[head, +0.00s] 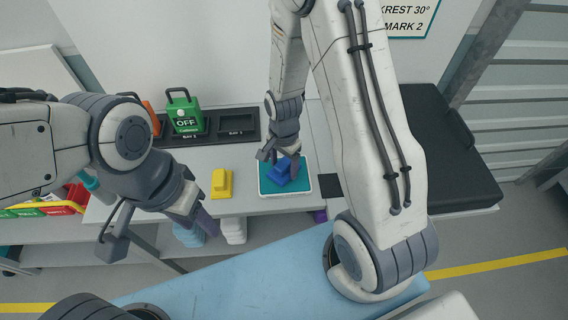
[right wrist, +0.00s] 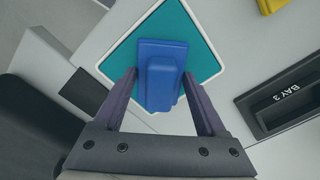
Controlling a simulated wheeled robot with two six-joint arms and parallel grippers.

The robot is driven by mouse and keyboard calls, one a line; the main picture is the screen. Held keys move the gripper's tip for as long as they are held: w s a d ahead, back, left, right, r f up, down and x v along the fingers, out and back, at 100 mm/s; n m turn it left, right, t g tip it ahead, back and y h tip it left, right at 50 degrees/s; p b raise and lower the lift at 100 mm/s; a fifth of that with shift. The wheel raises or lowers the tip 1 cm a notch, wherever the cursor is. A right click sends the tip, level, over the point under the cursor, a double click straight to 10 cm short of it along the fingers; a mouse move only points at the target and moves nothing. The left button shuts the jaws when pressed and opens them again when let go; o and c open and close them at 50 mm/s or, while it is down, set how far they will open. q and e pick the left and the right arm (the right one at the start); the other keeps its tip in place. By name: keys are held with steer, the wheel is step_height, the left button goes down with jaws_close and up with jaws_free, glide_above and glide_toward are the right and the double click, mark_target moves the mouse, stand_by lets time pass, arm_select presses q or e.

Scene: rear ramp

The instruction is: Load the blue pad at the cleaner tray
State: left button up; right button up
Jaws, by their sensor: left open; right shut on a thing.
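The blue pad (head: 281,173) is a stepped blue block over the teal cleaner tray (head: 300,188), which has a white rim. My right gripper (head: 291,165) is shut on the blue pad; in the right wrist view the pad (right wrist: 161,75) sits between the two fingers (right wrist: 163,103), with the teal tray (right wrist: 205,62) behind it. I cannot tell whether the pad touches the tray. My left gripper (head: 205,220) is open and empty, at the front edge of the bench, below the yellow pad in the head view.
A yellow pad (head: 221,183) lies on the bench left of the tray. A green block marked OFF (head: 185,114) stands in a dark bay rack, with an orange block (head: 151,118) beside it. Bay 3 (head: 238,124) is empty. A black case (head: 440,150) stands at right.

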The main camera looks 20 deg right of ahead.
mark_target(284, 162)
steer(key=shift+s+f+b, duration=0.1)
steer(key=shift+f+b, duration=0.25)
steer(key=shift+f, duration=0.25)
stand_by(1.6)
step_height(284, 162, up, 7)
steer(key=p, duration=0.6)
steer(key=shift+r, duration=0.15)
stand_by(0.8)
